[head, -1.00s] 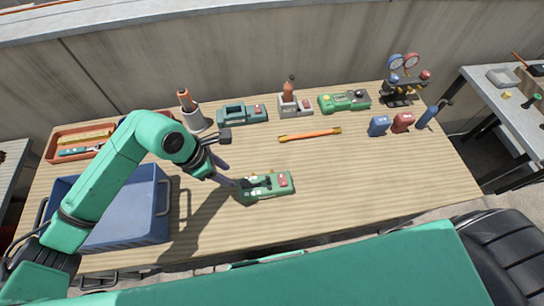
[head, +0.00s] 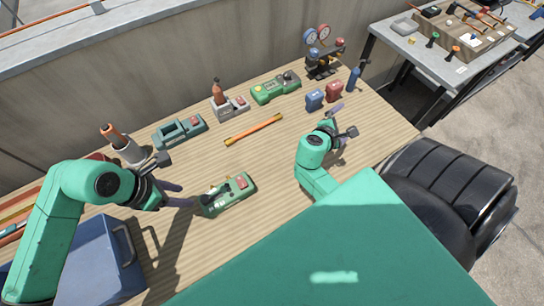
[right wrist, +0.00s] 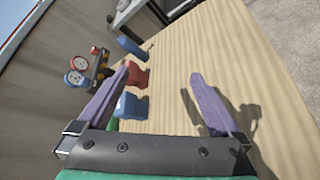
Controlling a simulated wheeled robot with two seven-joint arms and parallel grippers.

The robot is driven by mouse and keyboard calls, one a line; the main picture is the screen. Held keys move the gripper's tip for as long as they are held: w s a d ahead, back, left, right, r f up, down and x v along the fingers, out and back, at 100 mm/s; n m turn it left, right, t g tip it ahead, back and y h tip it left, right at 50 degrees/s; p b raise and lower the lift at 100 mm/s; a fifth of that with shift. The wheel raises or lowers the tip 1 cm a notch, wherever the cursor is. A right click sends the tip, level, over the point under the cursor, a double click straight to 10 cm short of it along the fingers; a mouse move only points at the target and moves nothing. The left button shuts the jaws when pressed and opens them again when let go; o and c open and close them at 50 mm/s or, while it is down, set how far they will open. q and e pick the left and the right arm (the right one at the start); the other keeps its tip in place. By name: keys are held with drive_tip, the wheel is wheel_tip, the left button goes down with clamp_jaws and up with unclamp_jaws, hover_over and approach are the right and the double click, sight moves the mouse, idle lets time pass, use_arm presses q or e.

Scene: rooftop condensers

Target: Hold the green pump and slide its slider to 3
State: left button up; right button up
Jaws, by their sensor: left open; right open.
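The green pump (head: 228,194) lies on the wooden bench, with a red block at its far right end and a pale part on top. Its slider and any scale marks are too small to read. My left gripper (head: 188,195) is open at the pump's left end, its purple fingers pointing toward it. I cannot tell whether a fingertip touches it. My right gripper (head: 345,130) is open and empty over the right part of the bench, well apart from the pump. In the right wrist view its fingers (right wrist: 160,76) are spread above bare wood.
Near the right gripper stand a blue block (head: 314,99), a red block (head: 333,91) and a gauge set (head: 323,55). Behind the pump are an orange bar (head: 253,130), a teal device (head: 180,132) and another green device (head: 275,88). A blue bin (head: 90,262) stands at left.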

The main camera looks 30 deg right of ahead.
drive_tip(key=w+a+m+t+y, duration=0.1)
drive_tip(key=w+a+y, duration=0.4)
drive_tip(key=w+a, duration=0.4)
drive_tip(key=w+a+r+n+y, duration=0.15)
drive_tip(key=w+a+y, duration=0.3)
drive_tip(key=a, duration=0.75)
drive_tip(key=r+n+g+y, duration=0.2)
drive_tip(key=n+g+y, duration=0.1)
drive_tip(key=n+g, duration=0.25)
hover_over(241, 181)
drive_tip(key=shift+t, duration=0.25)
wheel_tip(241, 181, down, 15)
drive_tip(key=shift+s+r, duration=0.1)
